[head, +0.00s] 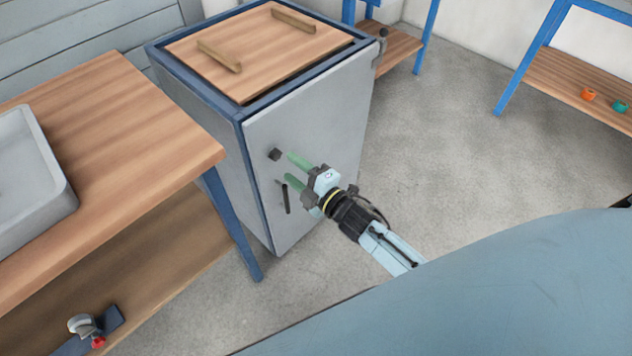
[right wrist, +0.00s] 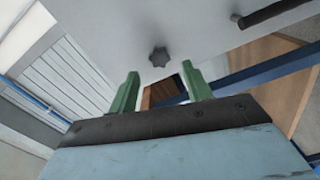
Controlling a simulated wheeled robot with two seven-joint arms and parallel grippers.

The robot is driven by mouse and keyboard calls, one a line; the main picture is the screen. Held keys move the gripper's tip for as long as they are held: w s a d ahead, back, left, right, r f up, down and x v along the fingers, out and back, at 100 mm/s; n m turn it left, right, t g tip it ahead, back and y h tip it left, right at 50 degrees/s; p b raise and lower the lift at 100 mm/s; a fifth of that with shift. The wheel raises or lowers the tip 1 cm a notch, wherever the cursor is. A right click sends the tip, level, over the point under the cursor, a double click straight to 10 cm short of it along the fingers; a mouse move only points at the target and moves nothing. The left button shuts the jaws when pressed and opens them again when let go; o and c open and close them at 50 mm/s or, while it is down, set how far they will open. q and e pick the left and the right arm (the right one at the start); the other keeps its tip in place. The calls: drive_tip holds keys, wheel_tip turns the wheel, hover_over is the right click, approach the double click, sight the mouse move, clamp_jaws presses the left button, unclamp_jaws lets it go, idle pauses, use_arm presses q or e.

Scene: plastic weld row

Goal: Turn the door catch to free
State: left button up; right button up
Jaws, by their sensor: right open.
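The cabinet door (head: 335,110) is light grey and appears shut in its dark blue frame. A dark lobed knob (head: 275,154), which looks like the door catch, sits on the door's left side. It also shows in the right wrist view (right wrist: 159,56), just beyond and between my fingertips. A dark bar handle (head: 286,198) is below the knob, and it shows in the wrist view too (right wrist: 268,13). My right gripper (head: 291,166) is open in front of the door, its green fingers (right wrist: 160,70) pointing at the knob and apparently not touching it. My left gripper is out of view.
A wooden-topped bench (head: 140,120) with a grey tray (head: 62,200) stands left of the cabinet. A red-and-grey item (head: 88,330) lies on its lower shelf. Wooden bars (head: 220,56) lie on the cabinet top. Floor (head: 430,150) right of the door is clear.

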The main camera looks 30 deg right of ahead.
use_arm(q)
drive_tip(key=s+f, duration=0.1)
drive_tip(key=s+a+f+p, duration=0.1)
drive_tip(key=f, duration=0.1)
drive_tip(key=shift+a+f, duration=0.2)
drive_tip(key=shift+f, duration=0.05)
use_arm(e)
drive_tip(key=v, duration=0.8)
